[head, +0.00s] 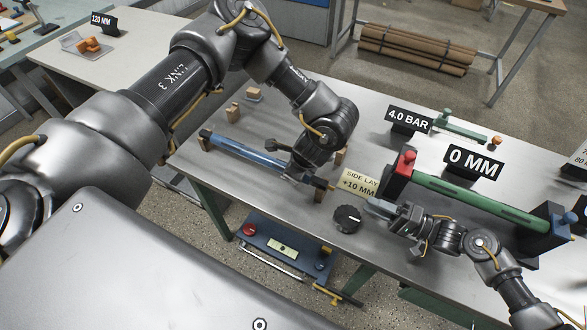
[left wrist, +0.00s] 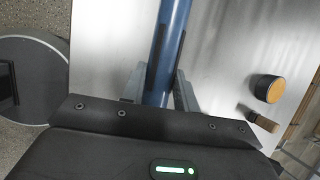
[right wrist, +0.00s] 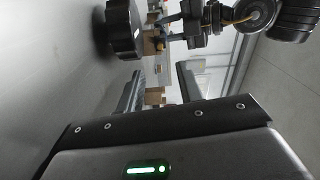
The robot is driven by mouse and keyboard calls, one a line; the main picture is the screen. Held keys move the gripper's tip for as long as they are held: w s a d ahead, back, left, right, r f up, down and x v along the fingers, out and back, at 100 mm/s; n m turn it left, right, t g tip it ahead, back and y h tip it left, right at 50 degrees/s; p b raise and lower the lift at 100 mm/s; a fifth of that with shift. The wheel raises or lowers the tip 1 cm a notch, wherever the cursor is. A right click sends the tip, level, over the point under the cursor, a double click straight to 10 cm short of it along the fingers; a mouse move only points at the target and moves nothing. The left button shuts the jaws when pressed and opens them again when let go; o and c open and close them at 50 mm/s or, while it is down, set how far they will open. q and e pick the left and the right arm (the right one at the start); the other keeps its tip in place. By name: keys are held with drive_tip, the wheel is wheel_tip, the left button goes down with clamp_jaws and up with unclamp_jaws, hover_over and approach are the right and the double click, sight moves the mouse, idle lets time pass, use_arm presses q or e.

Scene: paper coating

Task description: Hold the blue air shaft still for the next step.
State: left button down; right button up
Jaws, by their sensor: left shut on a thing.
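The blue air shaft (head: 245,150) lies across wooden rests on the grey table, left of the middle in the head view. My left gripper (head: 300,174) is at the shaft's right part, with its arm covering some of it. In the left wrist view the blue shaft (left wrist: 172,50) runs between the two fingers of my left gripper (left wrist: 160,88), which is shut on it. My right gripper (head: 375,208) is low over the table near the black knob (head: 347,218). In the right wrist view the fingers of my right gripper (right wrist: 160,85) stand apart with nothing between them.
A green shaft (head: 475,198) sits between a red-topped block and a blue block at the right. Signs reading 4.0 BAR (head: 408,119), 0 MM (head: 473,162) and SIDE LAY +10 MM (head: 359,184) stand on the table. A blue panel (head: 283,250) is below the table's front edge.

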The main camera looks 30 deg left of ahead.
sight(331, 188)
drive_tip(key=shift+c, duration=0.5)
drive_tip(key=shift+a+r, duration=0.1)
drive_tip(key=shift+c, duration=1.1)
drive_tip(key=a+r+n+g+h, duration=0.1)
drive_tip(key=a+r+n, duration=0.1)
drive_tip(key=s+a+r+n+g+h, duration=0.1)
drive_tip(key=a+n+g, duration=0.1)
drive_tip(key=a+n, duration=0.1)
drive_tip(key=a+r+n+g, duration=0.1)
drive_tip(key=a+r+n, duration=0.1)
drive_tip(key=a, duration=0.1)
drive_tip(key=shift+s+a+r+n+g+h, duration=0.1)
drive_tip(key=shift+s+r+n+g+h, duration=0.1)
drive_tip(key=shift+r+n+g+h, duration=0.2)
clamp_jaws()
drive_tip(key=s+a+r+n+h, duration=0.2)
drive_tip(key=a+r+n+h, duration=0.1)
drive_tip(key=n+h, duration=0.6)
drive_tip(key=w+d+r+n+t+h, duration=0.2)
drive_tip(key=w+d+n+t+h, duration=0.15)
drive_tip(key=n, duration=0.25)
wheel_tip(331, 188, down, 6)
drive_tip(key=shift+d+f, duration=0.2)
drive_tip(key=shift+f, duration=0.05)
drive_tip(key=shift+w+f+g, duration=0.1)
drive_tip(key=shift+f+g, duration=0.05)
drive_tip(key=shift+g, duration=0.1)
drive_tip(key=shift+f, duration=2.05)
